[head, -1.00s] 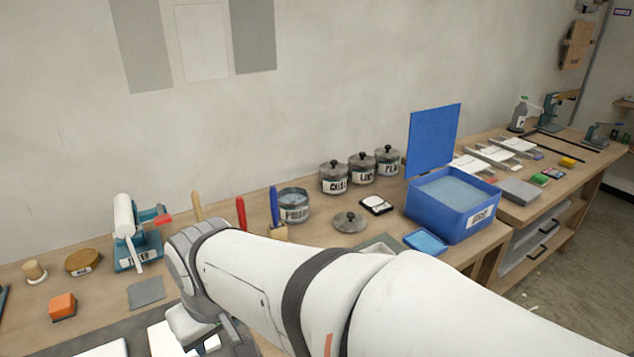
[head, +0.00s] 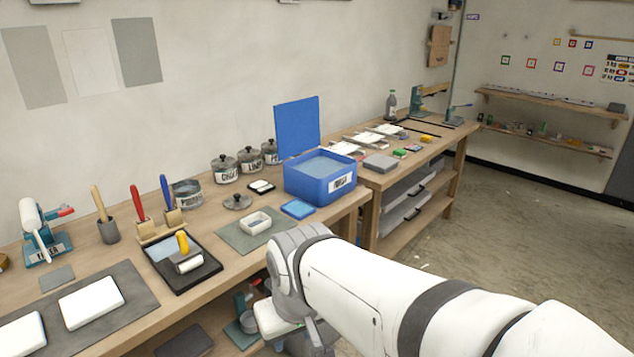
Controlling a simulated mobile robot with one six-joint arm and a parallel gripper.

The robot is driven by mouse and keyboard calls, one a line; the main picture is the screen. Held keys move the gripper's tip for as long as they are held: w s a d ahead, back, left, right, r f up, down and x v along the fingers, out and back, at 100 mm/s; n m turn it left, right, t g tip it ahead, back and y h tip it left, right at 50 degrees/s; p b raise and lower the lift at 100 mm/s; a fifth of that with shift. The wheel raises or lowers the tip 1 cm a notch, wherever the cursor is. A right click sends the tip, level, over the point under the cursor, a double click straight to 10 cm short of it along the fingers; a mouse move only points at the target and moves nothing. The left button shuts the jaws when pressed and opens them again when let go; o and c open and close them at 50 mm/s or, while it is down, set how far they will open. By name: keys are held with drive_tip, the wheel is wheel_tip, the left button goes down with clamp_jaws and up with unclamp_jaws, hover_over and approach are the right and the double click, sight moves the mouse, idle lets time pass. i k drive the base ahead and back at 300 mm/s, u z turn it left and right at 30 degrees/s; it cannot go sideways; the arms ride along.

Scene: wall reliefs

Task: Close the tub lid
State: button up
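The blue tub (head: 308,183) stands near the right end of the near bench, with a white label on its front and a pale blue surface inside. Its blue lid (head: 297,127) stands upright at the tub's back edge, so the tub is open. My arm reaches in from the lower right, and its wrist is in front of the bench edge, below and left of the tub. My gripper (head: 318,340) is at the bottom of the view, partly cut off and hidden by the wrist. Its fingers cannot be made out. It is well apart from the tub and lid.
A blue sponge-like block (head: 298,208) lies in front of the tub. An ink tray with a roller (head: 183,262) is farther left. Open floor (head: 500,220) lies right.

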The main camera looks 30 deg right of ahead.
sight(297, 124)
drive_tip(key=z, duration=0.6)
drive_tip(key=i, duration=1.1)
drive_tip(key=z, duration=2.55)
drive_tip(key=i, duration=1.35)
drive_tip(key=u, duration=1.45)
